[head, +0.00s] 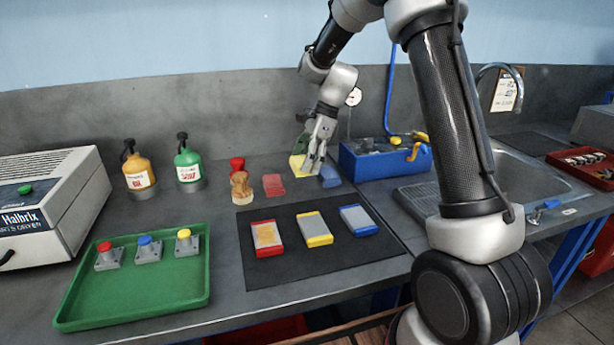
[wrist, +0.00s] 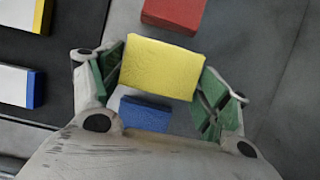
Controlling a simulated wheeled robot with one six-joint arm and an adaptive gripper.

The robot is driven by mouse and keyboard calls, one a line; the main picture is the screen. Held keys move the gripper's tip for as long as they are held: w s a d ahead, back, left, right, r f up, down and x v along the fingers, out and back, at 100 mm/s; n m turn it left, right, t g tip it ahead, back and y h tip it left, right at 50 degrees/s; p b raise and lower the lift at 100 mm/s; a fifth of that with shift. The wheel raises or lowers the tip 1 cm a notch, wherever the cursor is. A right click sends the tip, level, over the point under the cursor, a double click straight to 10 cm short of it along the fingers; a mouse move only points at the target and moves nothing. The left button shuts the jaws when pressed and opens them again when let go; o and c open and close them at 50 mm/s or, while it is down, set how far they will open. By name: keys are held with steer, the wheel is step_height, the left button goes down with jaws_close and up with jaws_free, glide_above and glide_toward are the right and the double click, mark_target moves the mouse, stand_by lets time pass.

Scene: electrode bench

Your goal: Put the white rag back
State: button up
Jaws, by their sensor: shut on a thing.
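My gripper (head: 311,163) is at the back of the bench, right of the red block (head: 274,185) and just above and left of the blue block (head: 330,176). In the wrist view, my gripper (wrist: 162,75) is shut on a yellow block (wrist: 158,68), with a green-padded finger at each side. The yellow block also shows in the head view (head: 296,164). The blue block (wrist: 145,114) shows partly below it, and the red block (wrist: 173,14) above. I cannot make out a white rag; a small pale patch beside the blue block is unclear.
A green tray (head: 132,298) with button boxes stands at front left. Two pump bottles and a wooden-handled brush (head: 241,188) stand behind. A blue box (head: 384,160) is right of my gripper, before the sink.

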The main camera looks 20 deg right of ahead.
mark_target(306, 184)
steer(key=shift+f, duration=2.4)
steer(key=shift+f, duration=0.15)
steer(key=o, duration=1.1)
